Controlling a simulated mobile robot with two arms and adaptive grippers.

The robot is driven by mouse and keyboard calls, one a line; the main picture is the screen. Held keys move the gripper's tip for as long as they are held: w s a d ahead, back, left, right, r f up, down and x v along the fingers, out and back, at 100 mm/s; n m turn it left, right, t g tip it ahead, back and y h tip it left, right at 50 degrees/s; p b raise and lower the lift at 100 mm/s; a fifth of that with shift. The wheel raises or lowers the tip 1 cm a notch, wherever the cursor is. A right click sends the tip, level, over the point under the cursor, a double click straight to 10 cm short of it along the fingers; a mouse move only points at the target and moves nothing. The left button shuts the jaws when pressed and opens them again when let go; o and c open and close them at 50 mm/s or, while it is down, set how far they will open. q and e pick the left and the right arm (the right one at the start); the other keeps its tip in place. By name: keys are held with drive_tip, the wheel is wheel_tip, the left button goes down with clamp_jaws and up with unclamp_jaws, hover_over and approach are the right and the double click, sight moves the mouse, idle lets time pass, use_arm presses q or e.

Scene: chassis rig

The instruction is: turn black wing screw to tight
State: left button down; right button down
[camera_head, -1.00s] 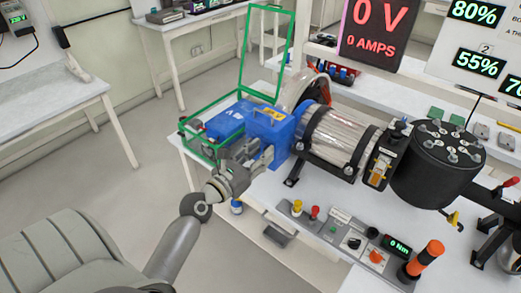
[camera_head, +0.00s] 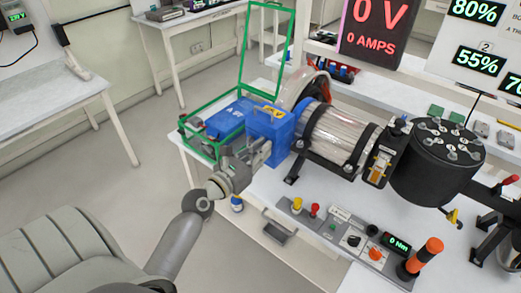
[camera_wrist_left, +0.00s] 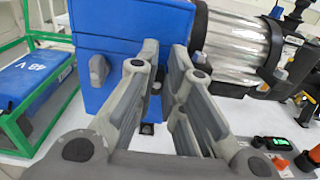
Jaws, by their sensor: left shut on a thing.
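The blue box (camera_head: 283,140) stands at the left end of the machine on the white bench. My left gripper (camera_head: 260,155) is at its near face. In the left wrist view, the gripper's (camera_wrist_left: 163,75) two grey fingers reach to the face of the blue box (camera_wrist_left: 115,22), with their tips close together. They are shut on a small part at that face, apparently the black wing screw, which the fingers almost wholly hide. A grey wing-shaped knob (camera_wrist_left: 98,69) sticks out of the same face, left of the fingers and apart from them. My right gripper is not in view.
A green frame (camera_head: 215,150) around a blue battery stands left of the box. A clear cylinder (camera_head: 340,135) and a black drum (camera_head: 437,170) lie to the right. A control panel (camera_head: 350,238) and an orange-and-black handle (camera_head: 424,256) are near the bench's front edge.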

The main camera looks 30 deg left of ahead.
use_arm(q)
drive_tip(key=m, duration=0.4)
drive_tip(key=m+p, duration=0.1)
drive_tip(key=m, duration=0.3)
drive_tip(key=d+m, duration=0.1)
drive_tip(key=m, duration=0.4)
drive_tip(key=shift+d+f+p, duration=0.1)
drive_tip(key=shift+f+p, duration=0.25)
drive_tip(key=shift+p, duration=0.05)
drive_tip(key=m, duration=0.4)
drive_tip(key=shift+f+m+p, duration=0.3)
drive_tip(key=shift+m+p, duration=0.1)
drive_tip(key=shift+a+f+m+p, duration=0.25)
drive_tip(key=shift+m+p, duration=0.5)
drive_tip(key=shift+m, duration=2.2)
drive_tip(key=shift+a+f+m+p, duration=0.25)
drive_tip(key=shift+m+p, duration=0.45)
drive_tip(key=shift+m, duration=2.3)
drive_tip(key=shift+a+f+m+p, duration=0.1)
drive_tip(key=shift+f+m+p, duration=0.45)
drive_tip(key=shift+m, duration=2.4)
drive_tip(key=shift+r, duration=0.25)
